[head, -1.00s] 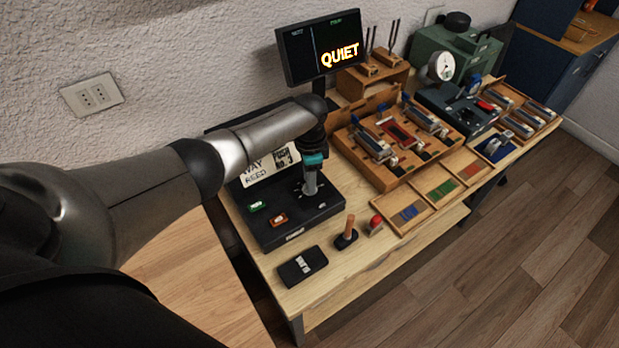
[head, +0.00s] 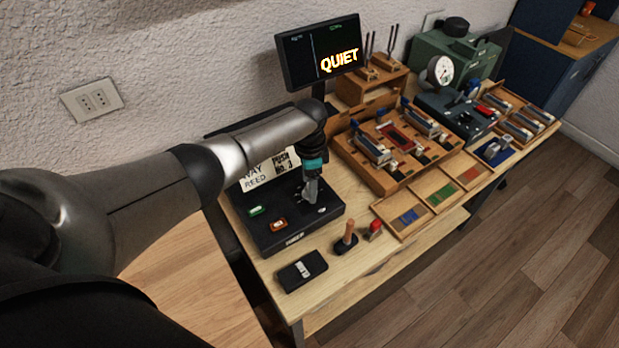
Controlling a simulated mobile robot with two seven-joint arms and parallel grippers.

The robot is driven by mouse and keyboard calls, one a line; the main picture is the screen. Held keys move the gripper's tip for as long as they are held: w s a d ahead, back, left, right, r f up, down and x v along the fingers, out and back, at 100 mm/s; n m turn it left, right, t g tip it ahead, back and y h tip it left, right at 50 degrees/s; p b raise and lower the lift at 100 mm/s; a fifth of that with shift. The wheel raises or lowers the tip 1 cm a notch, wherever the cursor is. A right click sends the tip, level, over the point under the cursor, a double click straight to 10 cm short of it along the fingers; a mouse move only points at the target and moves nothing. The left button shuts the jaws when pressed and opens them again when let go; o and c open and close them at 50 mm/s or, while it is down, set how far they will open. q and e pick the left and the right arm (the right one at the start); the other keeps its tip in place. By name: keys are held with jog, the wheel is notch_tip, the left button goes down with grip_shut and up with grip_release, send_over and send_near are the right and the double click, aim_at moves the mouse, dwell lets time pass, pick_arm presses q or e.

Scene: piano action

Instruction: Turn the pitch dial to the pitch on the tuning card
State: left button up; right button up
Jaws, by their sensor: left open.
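My left gripper (head: 310,196) points down over the right part of the black tuner box (head: 288,245). Its jaws are open, with the fingertips close to the top of the box. The pitch dial cannot be made out; the gripper may be covering it, and I cannot tell if the fingers touch it. A green button (head: 256,211) and an orange one (head: 278,224) are on the box. My right gripper is not in view.
A monitor (head: 318,50) behind reads "QUIET". A small black device (head: 302,271), a wooden-handled stamp (head: 347,238) and a red-topped piece (head: 374,229) stand in front. A wooden rack (head: 398,178) and coloured trays (head: 408,215) fill the right.

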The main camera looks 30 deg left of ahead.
pick_arm(q)
notch_tip(320, 180, up, 15)
jog(key=p, duration=0.2)
jog(key=shift+r, duration=0.15)
dwell(0.5)
